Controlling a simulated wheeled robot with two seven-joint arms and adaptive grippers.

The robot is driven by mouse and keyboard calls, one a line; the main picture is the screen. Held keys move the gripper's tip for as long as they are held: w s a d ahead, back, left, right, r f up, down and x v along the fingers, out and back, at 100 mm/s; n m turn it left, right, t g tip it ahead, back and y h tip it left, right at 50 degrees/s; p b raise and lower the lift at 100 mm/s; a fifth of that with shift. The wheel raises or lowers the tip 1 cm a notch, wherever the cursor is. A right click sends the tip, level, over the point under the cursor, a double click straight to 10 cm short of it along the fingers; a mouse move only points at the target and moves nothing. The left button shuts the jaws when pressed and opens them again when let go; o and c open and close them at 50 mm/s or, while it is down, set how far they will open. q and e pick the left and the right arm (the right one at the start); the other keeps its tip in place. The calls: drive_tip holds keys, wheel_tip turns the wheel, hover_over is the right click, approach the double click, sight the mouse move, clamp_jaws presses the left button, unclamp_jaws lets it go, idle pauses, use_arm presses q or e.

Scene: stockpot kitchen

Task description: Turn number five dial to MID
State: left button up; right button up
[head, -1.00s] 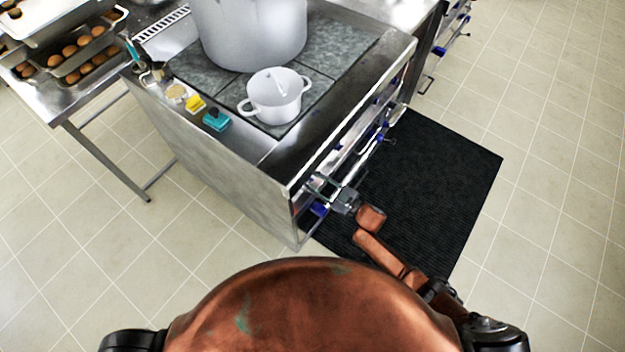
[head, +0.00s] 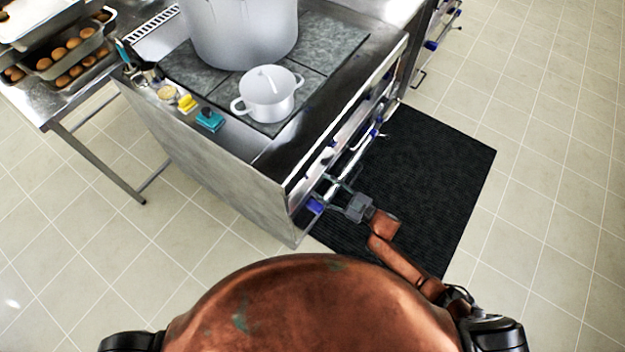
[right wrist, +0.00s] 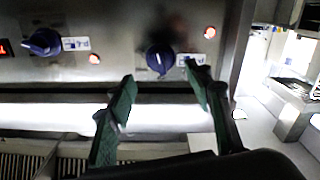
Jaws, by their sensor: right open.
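The stove (head: 225,165) has blue dials along its front panel. In the right wrist view, one dark blue dial (right wrist: 160,59) is on the panel above and between my fingertips, with a white pointer line near vertical. A second blue dial (right wrist: 43,42) is to its left, turned nearly sideways. The labels are too small to read, so I cannot tell which dial is number five. My right gripper (head: 330,192) is open and empty at the near end of the stove front; its green-grey fingers also show in the right wrist view (right wrist: 160,92). My left gripper is not in view.
A bright horizontal rail (right wrist: 60,117) runs below the dials. A large pot (head: 240,35) and a small white pot (head: 270,95) stand on the stove, with sponges (head: 208,121) by its edge. A black mat (head: 430,175) covers the floor in front.

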drive_tip(key=v, duration=0.5)
idle(0.4)
drive_tip(key=s+d+f+m+h, duration=0.2)
drive_tip(key=d+f+m+h, duration=0.15)
drive_tip(key=d+f, duration=0.4)
drive_tip(key=s+d+f+m+h, duration=0.15)
drive_tip(key=d+f+h, duration=0.3)
drive_tip(key=f, duration=0.65)
drive_tip(key=s+d+f+m+g+h, duration=0.1)
drive_tip(key=s+d+f+m+h, duration=0.1)
drive_tip(key=s+d+f, duration=0.3)
drive_tip(key=s+d+f+m+h, duration=0.1)
drive_tip(key=s+d+f+h, duration=0.15)
drive_tip(key=s+f, duration=0.45)
drive_tip(key=s+d+f+m+g, duration=0.1)
drive_tip(key=s+f+g, duration=0.2)
drive_tip(key=s, duration=0.9)
drive_tip(key=s+d+f+m+g+h, duration=0.1)
drive_tip(key=s+d+f+m+g, duration=0.1)
drive_tip(key=s+f, duration=0.5)
drive_tip(key=s+d+f+m+g+h, duration=0.1)
drive_tip(key=s+f+g, duration=0.3)
drive_tip(key=s, duration=1.4)
drive_tip(key=shift+s+d+f, duration=0.4)
drive_tip(key=shift+f, duration=0.1)
